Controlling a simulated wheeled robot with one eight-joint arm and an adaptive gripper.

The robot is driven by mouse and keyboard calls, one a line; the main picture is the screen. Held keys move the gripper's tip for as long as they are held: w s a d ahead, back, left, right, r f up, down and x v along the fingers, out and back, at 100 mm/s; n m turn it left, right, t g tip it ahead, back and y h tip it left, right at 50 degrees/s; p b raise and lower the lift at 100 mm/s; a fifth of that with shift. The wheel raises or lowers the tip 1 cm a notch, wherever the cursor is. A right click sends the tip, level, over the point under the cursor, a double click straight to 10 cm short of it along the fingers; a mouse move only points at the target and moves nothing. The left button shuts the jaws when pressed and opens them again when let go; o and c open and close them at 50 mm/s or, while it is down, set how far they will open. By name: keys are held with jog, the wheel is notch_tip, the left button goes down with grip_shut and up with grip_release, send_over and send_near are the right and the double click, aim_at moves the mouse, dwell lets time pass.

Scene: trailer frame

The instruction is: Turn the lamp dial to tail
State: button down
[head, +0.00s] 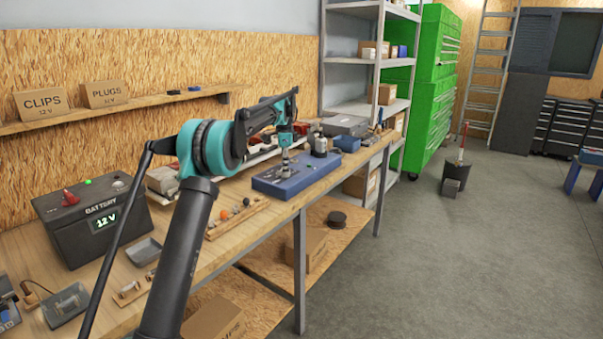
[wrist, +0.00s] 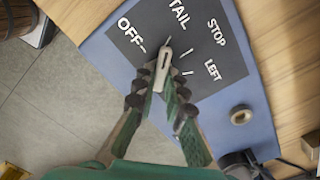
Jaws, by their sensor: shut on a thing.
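The lamp box is a blue panel (head: 310,178) on the workbench. In the wrist view, its dark face (wrist: 215,75) carries the labels OFF, TAIL, STOP and LEFT, each word near a white tick. The pale dial (wrist: 164,68) is a narrow lever whose tip points up toward the tick under TAIL, to the right of OFF. My gripper (wrist: 156,97) is shut on the lower part of the dial, with a finger on each side. In the head view my gripper (head: 285,155) points down onto the panel. The fingers hide the dial's lower end.
A round tan knob or socket (wrist: 241,115) sits on the panel. A black battery (head: 95,220) reading 12 V stands at left on the bench. Small bottles (head: 320,145) stand just behind the panel. The floor (head: 430,270) at right is mostly clear.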

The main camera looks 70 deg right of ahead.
jog(key=shift+n, duration=0.6)
jog(key=shift+m, duration=0.6)
jog(key=shift+n, duration=0.6)
jog(key=shift+m, duration=0.6)
